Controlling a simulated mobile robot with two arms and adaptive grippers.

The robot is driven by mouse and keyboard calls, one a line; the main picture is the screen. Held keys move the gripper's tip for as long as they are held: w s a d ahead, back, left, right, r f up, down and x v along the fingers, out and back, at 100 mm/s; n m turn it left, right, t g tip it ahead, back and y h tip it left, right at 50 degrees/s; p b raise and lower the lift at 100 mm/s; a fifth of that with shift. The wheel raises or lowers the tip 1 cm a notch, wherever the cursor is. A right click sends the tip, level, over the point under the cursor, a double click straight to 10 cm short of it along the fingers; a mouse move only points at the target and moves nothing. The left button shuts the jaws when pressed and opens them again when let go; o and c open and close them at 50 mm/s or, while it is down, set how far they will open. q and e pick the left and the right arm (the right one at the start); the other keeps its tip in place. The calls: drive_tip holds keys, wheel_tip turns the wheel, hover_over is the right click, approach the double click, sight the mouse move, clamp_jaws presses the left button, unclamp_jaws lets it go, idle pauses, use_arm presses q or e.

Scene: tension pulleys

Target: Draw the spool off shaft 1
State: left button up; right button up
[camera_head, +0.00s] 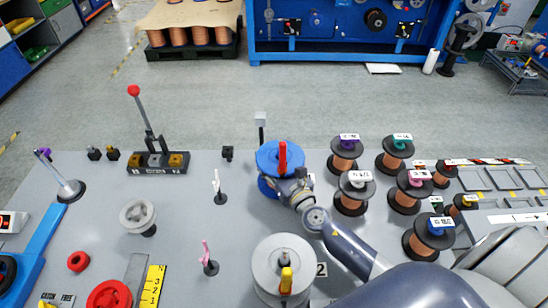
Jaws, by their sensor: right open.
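A spool with a blue flange (267,156) stands upright at the table's middle, with a red lever (282,158) on top. I take it to be the one on shaft 1; its number label is hidden. Part of the spool's lower blue flange (265,187) shows. My right gripper (287,182) is at the spool's near right side, its fingers overlapping it in the picture. It is open; whether it touches the spool I cannot tell. A grey-flanged spool (268,262) with a yellow lever (286,281) stands nearer, beside the label 2 (321,269). My left gripper is out of view.
Several copper spools (351,201) with coloured tops stand to the right. A lever stand with a red knob (151,140), a grey pulley (137,215), and white (218,190) and pink (207,258) posts are left. The tabletop (180,235) between them is mostly clear.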

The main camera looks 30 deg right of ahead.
sight(273, 146)
clamp_jaws()
drive_tip(key=shift+r, duration=0.15)
drive_tip(key=shift+w, duration=0.1)
drive_tip(key=shift+r+p, duration=1.75)
idle(0.4)
drive_tip(key=shift+w, duration=0.1)
idle(0.6)
drive_tip(key=shift+r, duration=0.1)
drive_tip(key=shift+r+p, duration=1.7)
